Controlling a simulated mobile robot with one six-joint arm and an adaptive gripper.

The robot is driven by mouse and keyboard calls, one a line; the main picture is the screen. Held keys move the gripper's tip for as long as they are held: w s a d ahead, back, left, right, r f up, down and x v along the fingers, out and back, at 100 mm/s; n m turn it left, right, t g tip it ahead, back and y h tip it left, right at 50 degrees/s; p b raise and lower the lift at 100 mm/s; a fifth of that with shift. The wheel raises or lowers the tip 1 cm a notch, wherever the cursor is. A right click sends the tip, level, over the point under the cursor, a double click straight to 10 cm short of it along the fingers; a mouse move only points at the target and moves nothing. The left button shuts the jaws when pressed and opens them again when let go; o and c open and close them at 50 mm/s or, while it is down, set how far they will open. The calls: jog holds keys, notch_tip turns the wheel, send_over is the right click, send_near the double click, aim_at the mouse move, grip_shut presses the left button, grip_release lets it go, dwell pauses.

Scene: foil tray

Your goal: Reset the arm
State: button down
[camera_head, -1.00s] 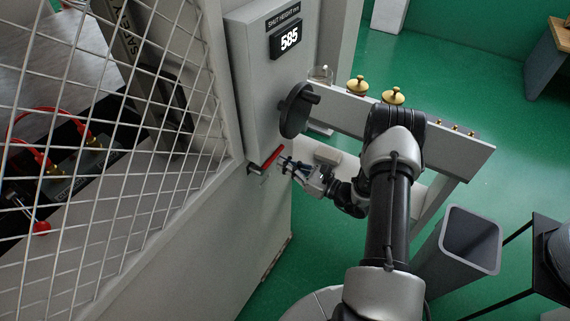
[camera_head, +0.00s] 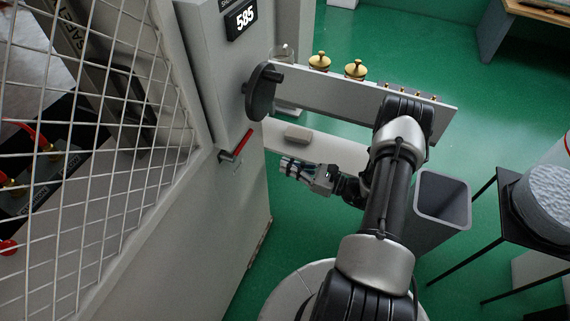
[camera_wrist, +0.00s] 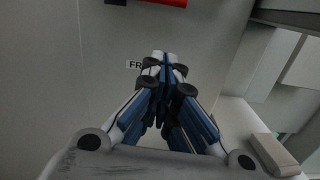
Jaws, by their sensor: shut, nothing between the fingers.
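My gripper (camera_head: 287,165) is shut and empty in the head view. It is in the air to the right of the grey machine cabinet, apart from the red-handled lever (camera_head: 241,143) on the cabinet's side. In the wrist view my gripper's blue and white fingers (camera_wrist: 165,62) meet at their tips with nothing between them. The red handle (camera_wrist: 165,2) shows at the top edge of the wrist view, beyond the fingers, partly cut off.
The grey cabinet (camera_head: 225,215) and wire mesh guard (camera_head: 110,170) stand at left. A black handwheel (camera_head: 262,92) and a shelf with brass-lidded jars (camera_head: 320,62) are above my gripper. A grey bin (camera_head: 441,217) and a black stand (camera_head: 500,215) are at right. Green floor is open below.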

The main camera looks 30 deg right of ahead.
dwell(0.3)
jog(key=s+a+r+n+g+y, duration=0.1)
jog(key=s+a+r+n+g, duration=0.2)
jog(key=a+r+n+g, duration=0.5)
jog(key=s+a+r+n+g, duration=0.3)
jog(key=a+r+n+g, duration=0.2)
jog(key=a+r+n, duration=0.35)
jog(key=s+r+n+t+h, duration=0.2)
jog(key=s+r+n+h, duration=1)
jog(key=s, duration=0.5)
jog(key=shift+r+n+t, duration=0.4)
jog(key=shift+r+n, duration=0.15)
jog(key=shift+a, duration=0.15)
